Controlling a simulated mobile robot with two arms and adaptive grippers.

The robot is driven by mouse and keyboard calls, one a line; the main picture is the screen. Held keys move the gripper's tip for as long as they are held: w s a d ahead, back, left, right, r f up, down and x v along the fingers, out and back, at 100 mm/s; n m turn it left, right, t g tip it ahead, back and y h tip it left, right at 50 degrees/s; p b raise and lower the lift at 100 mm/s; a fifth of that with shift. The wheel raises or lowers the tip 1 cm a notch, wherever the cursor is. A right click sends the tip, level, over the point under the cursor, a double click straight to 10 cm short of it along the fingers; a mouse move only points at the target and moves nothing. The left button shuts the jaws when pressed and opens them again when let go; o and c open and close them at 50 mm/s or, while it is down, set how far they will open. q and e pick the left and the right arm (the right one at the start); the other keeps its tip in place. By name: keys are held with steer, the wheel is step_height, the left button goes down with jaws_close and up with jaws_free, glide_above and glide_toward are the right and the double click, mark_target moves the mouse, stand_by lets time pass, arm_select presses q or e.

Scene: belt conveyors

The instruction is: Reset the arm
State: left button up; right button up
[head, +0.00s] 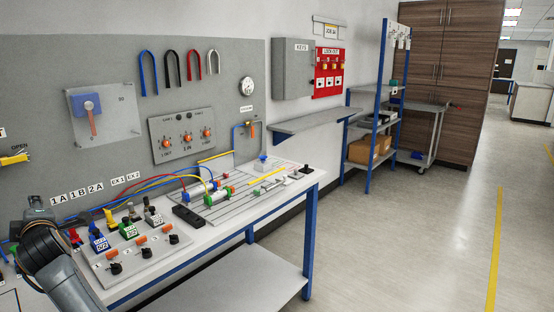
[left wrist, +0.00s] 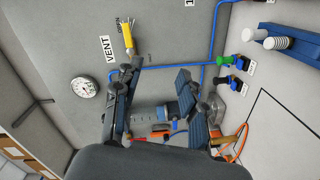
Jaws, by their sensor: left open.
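My left gripper (left wrist: 154,92) shows in the left wrist view with its two dark fingers spread apart. It is open and I see nothing held between them. Behind the fingers are a clear-and-blue cylinder (left wrist: 155,113) and the grey panel. In the head view my left arm (head: 50,252) comes in at the lower left, beside the workbench (head: 240,220); its fingers cannot be made out there. My right arm and gripper are in neither view.
Valves with levers (head: 128,230) and black knobs (head: 174,239) stand on the bench near my left arm. Pneumatic cylinders (head: 215,195) lie farther along it. A blue-legged shelf (head: 370,125) stands beyond. The floor (head: 420,230) on the right is clear.

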arm_select(q)
steer(key=s+d+f+m+g+h, duration=0.1)
steer(key=s+d+f+m+h, duration=0.25)
steer(key=d+f+m, duration=0.35)
steer(key=s+d+f+m+h, duration=0.2)
steer(key=s+d+f+m, duration=0.25)
steer(key=f, duration=0.45)
steer(key=s+d+f+m+g+h, duration=0.1)
steer(key=s+d+f+m+h, duration=0.1)
steer(key=s+d+f+m, duration=0.45)
steer(key=s+d+f+m+g+h, duration=0.35)
steer(key=s+d+f, duration=0.35)
steer(key=s, duration=0.4)
steer(key=s+d+f+m+g+h, duration=0.2)
steer(key=s+d+f+m+g, duration=0.15)
steer(key=s+d+f, duration=0.55)
steer(key=s+f, duration=0.1)
steer(key=f, duration=1)
steer(key=s+d+f, duration=0.1)
steer(key=s+f, duration=0.1)
steer(key=f, duration=1)
steer(key=s+a+f+g, duration=0.1)
steer(key=s+a+f, duration=0.2)
steer(key=s+f, duration=1.2)
steer(key=shift+s+f+m+g+p, duration=0.3)
steer(key=shift+s+m, duration=0.1)
steer(key=shift+s, duration=0.3)
